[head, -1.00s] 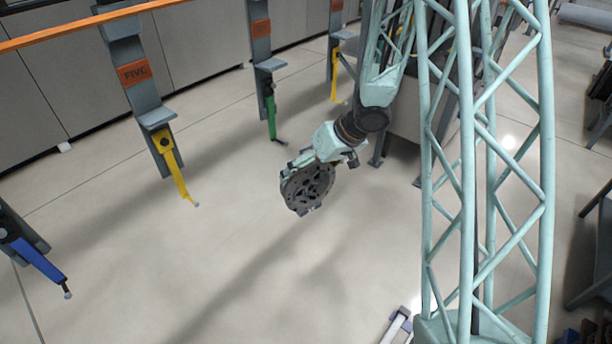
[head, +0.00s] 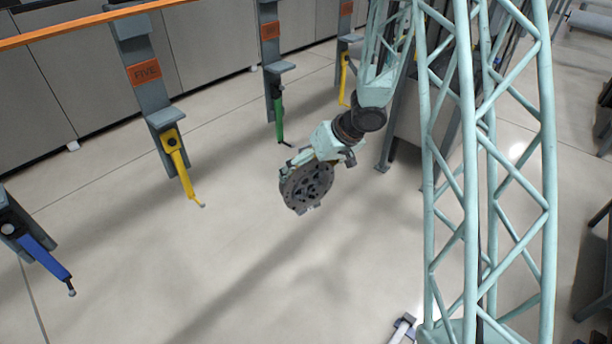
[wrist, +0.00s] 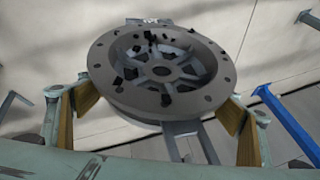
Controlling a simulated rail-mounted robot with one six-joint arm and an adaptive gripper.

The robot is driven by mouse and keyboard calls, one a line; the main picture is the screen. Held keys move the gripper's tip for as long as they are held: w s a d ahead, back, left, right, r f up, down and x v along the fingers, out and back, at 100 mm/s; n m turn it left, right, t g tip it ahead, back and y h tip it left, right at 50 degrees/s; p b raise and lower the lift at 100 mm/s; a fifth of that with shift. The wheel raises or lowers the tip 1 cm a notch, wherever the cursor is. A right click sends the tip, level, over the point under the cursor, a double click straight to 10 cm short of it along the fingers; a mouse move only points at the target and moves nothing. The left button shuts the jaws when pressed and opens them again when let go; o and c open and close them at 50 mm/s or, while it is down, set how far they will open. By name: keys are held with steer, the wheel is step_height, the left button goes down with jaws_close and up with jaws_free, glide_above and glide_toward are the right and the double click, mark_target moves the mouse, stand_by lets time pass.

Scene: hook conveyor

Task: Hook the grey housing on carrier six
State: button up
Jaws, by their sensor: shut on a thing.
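The grey housing (head: 308,187) is a round, flanged disc with holes. My gripper (head: 302,162) is shut on it and holds it in the air over open floor. In the wrist view the housing (wrist: 165,70) sits between my two yellow-padded fingers, its ring face towards the camera. A carrier with an orange plate reading FIVE (head: 144,72) bears a yellow hook (head: 180,168), left of my gripper. The carrier to its right (head: 270,45) has a green hook (head: 279,118), behind and left of my gripper; its plate is too small to read. The housing is apart from every hook.
A blue hook (head: 40,256) hangs at the far left; a blue bar also crosses the right of the wrist view (wrist: 285,122). Another yellow hook (head: 344,80) hangs farther back, near my arm. An orange rail (head: 90,24) runs overhead. Floor left of the housing is clear.

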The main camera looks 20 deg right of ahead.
steer(key=w+a+f, duration=0.1)
steer(key=w+a, duration=0.3)
steer(key=w, duration=0.3)
steer(key=shift+f, duration=0.2)
stand_by(1.8)
steer(key=shift+f+p, duration=0.15)
steer(key=shift+p, duration=0.15)
stand_by(0.5)
steer(key=o, duration=1.5)
steer(key=shift+s+d, duration=0.1)
steer(key=shift+v, duration=5.95)
